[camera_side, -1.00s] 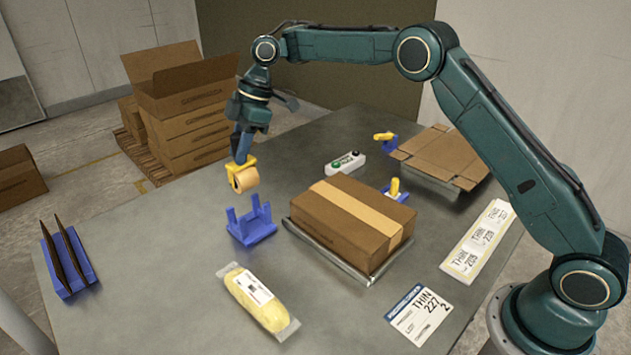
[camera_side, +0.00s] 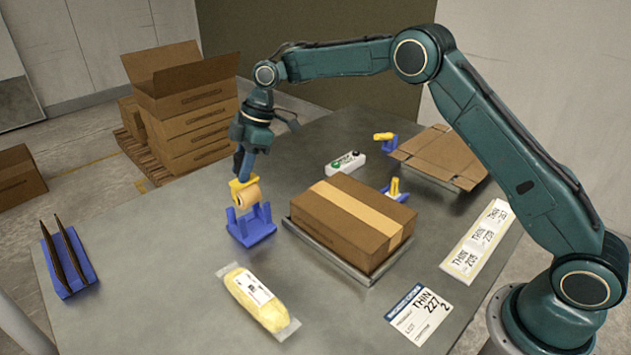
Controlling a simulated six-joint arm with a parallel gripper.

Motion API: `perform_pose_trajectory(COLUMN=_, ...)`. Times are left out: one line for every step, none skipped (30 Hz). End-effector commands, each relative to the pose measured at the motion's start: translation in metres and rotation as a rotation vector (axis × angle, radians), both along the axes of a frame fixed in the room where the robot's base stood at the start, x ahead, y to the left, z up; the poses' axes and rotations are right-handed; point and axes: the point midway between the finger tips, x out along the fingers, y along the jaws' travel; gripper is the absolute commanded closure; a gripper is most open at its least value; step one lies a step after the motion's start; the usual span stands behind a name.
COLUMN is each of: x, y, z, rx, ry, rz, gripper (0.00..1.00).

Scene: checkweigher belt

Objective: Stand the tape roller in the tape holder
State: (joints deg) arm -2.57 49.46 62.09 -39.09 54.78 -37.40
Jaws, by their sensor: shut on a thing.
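The tape roller (camera_side: 248,196) has a yellow frame and a roll of tan tape. My gripper (camera_side: 242,181) is shut on its yellow frame from above. The blue tape holder (camera_side: 252,232) stands on the grey table, left of the taped carton. The roller is at the top of the holder, between or just above its upright posts. I cannot tell whether the roller touches the holder.
A taped carton (camera_side: 350,222) sits on a metal plate right of the holder. A bagged yellow item (camera_side: 257,298) lies in front. A blue rack (camera_side: 70,275) with brown sheets stands at left. A white button box (camera_side: 346,163) is behind the carton.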

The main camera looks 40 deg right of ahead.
Motion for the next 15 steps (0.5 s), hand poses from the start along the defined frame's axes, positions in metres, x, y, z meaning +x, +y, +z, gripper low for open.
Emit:
perform_pose_trajectory(x=0.0, y=0.0, z=-0.003, rx=0.0, ry=0.001, rz=-0.001, gripper=1.0)
perform_pose_trajectory(x=0.0, y=0.0, z=-0.005, rx=0.0, ry=0.001, rz=0.0, gripper=1.0)
perform_pose_trajectory(x=0.0, y=0.0, z=-0.007, rx=0.0, ry=0.0, rz=0.001, gripper=1.0)
perform_pose_trajectory(x=0.0, y=0.0, z=-0.009, rx=0.001, ry=-0.001, rz=0.001, gripper=1.0)
perform_pose_trajectory(x=0.0, y=0.0, z=-0.01, rx=0.001, ry=-0.001, rz=0.001, gripper=1.0)
perform_pose_trajectory(x=0.0, y=0.0, z=-0.013, rx=0.0, ry=0.0, rz=0.0, gripper=1.0)
perform_pose_trajectory(x=0.0, y=0.0, z=-0.014, rx=-0.001, ry=0.0, rz=0.0, gripper=1.0)
perform_pose_trajectory(x=0.0, y=0.0, z=-0.016, rx=-0.001, ry=0.001, rz=0.0, gripper=1.0)
perform_pose_trajectory(x=0.0, y=0.0, z=-0.019, rx=-0.001, ry=0.001, rz=0.0, gripper=1.0)
perform_pose_trajectory(x=0.0, y=0.0, z=-0.02, rx=0.0, ry=0.001, rz=0.0, gripper=1.0)
perform_pose_trajectory(x=0.0, y=0.0, z=-0.022, rx=0.0, ry=0.001, rz=0.0, gripper=1.0)
perform_pose_trajectory(x=0.0, y=0.0, z=-0.024, rx=0.001, ry=0.001, rz=0.0, gripper=1.0)
perform_pose_trajectory(x=0.0, y=0.0, z=-0.026, rx=0.001, ry=0.001, rz=0.0, gripper=1.0)
perform_pose_trajectory(x=0.0, y=0.0, z=-0.027, rx=0.001, ry=0.001, rz=0.0, gripper=1.0)
perform_pose_trajectory(x=0.0, y=0.0, z=-0.029, rx=0.001, ry=0.0, rz=0.0, gripper=1.0)
